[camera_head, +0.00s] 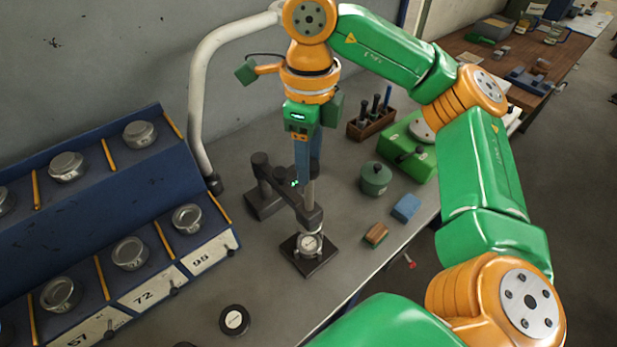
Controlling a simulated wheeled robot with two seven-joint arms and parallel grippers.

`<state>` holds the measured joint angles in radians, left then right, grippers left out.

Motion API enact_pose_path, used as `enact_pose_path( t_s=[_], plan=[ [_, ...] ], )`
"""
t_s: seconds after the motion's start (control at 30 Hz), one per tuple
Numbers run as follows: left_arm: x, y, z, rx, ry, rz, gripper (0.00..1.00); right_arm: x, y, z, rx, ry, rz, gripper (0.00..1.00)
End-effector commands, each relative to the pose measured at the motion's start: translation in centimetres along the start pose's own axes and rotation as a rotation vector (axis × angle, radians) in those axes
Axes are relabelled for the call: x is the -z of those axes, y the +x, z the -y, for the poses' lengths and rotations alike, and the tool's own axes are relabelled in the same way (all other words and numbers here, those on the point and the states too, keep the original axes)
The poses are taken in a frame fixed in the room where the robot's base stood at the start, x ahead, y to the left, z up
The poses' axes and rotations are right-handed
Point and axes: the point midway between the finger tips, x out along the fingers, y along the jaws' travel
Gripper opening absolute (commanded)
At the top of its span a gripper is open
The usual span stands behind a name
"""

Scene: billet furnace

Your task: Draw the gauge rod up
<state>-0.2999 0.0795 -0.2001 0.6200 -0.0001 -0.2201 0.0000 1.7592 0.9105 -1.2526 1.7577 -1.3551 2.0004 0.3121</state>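The gauge stand (265,200) is dark, with a post and a side arm (297,203) reaching toward the front right. The grey gauge rod (309,194) stands upright at the end of this arm. Below it, a small round metal piece (310,243) rests on a black square plate (322,260). My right gripper (301,181) points straight down, its blue fingers at the rod's upper part. The fingers overlap in this view and hide the rod's top, so I cannot tell whether they grip it. My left gripper is not in view.
A blue sloped rack (75,215) with several round metal pieces and number labels stands at left. A pale curved pipe (196,100) rises behind the stand. At right are a green pot (375,178), blue block (406,208), brown block (376,235) and green box (405,150). A black disc (234,320) lies in front.

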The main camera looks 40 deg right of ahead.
Motion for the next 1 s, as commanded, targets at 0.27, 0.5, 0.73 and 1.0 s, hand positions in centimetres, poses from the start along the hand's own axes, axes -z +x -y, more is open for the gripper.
enact_pose_path(
  t_s=[0.27, 0.5, 0.73, 1.0],
  plan=[
    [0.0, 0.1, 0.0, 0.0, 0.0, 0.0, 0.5, 0.0, 0.1, 0.0, -0.001, 0.0, -0.002, 0.75],
    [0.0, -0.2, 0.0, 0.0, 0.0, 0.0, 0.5, 0.0, -1.6, 0.0, 0.002, -0.001, 0.0, 0.75],
    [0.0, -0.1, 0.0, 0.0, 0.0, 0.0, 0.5, 0.0, -4.1, 0.0, 0.002, 0.001, 0.0, 0.75],
    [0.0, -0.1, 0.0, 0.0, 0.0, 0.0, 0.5, 0.0, -5.9, 0.0, 0.0, -0.001, -0.002, 0.75]
  ],
)
